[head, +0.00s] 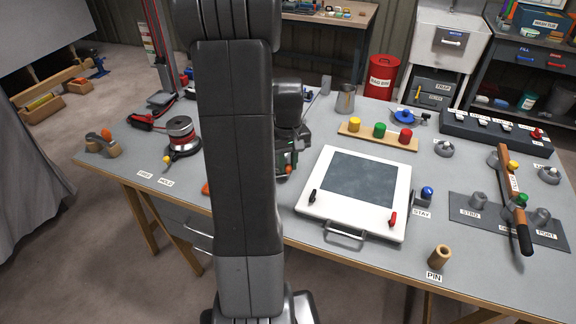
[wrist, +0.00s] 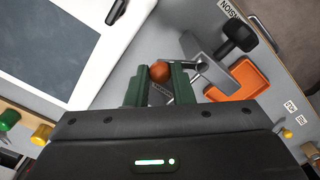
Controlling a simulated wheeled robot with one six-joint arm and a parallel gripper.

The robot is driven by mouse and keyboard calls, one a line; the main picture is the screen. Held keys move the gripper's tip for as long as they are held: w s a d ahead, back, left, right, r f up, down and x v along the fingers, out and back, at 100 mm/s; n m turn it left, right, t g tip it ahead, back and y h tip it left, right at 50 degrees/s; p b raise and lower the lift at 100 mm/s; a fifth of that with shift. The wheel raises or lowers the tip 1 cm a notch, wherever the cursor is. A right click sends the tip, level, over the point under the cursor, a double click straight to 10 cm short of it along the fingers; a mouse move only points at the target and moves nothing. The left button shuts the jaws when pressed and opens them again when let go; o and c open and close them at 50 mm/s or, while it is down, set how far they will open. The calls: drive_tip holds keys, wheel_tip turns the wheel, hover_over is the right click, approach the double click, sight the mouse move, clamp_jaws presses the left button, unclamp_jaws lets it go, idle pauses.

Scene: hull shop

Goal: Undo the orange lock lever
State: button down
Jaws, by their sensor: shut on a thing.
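My gripper (wrist: 159,84) has its two green fingers closed on an orange ball knob (wrist: 159,71) in the wrist view. The knob looks like the end of the orange lock lever; the rest of the lever is mostly hidden by the fingers. A grey metal fitting (wrist: 198,66) with a black knob (wrist: 240,33) stands just beyond. In the head view my gripper (head: 289,160) is low over the bench, left of the white framed panel, and my arm hides much of that area.
The white framed panel (head: 310,205) lies close to the right of my gripper. A wooden strip (head: 362,137) with coloured knobs stands behind the panel.

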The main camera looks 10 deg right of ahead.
drive_tip(key=shift+w+n, duration=0.55)
drive_tip(key=shift+n, duration=0.55)
drive_tip(key=c, duration=1.3)
unclamp_jaws()
drive_tip(key=shift+a, duration=0.1)
drive_tip(key=shift+r, duration=0.1)
wheel_tip(320, 180, up, 14)
drive_tip(key=shift+f, duration=0.15)
drive_tip(key=shift+f, duration=0.1)
wheel_tip(320, 180, down, 14)
drive_tip(key=shift+r, duration=0.1)
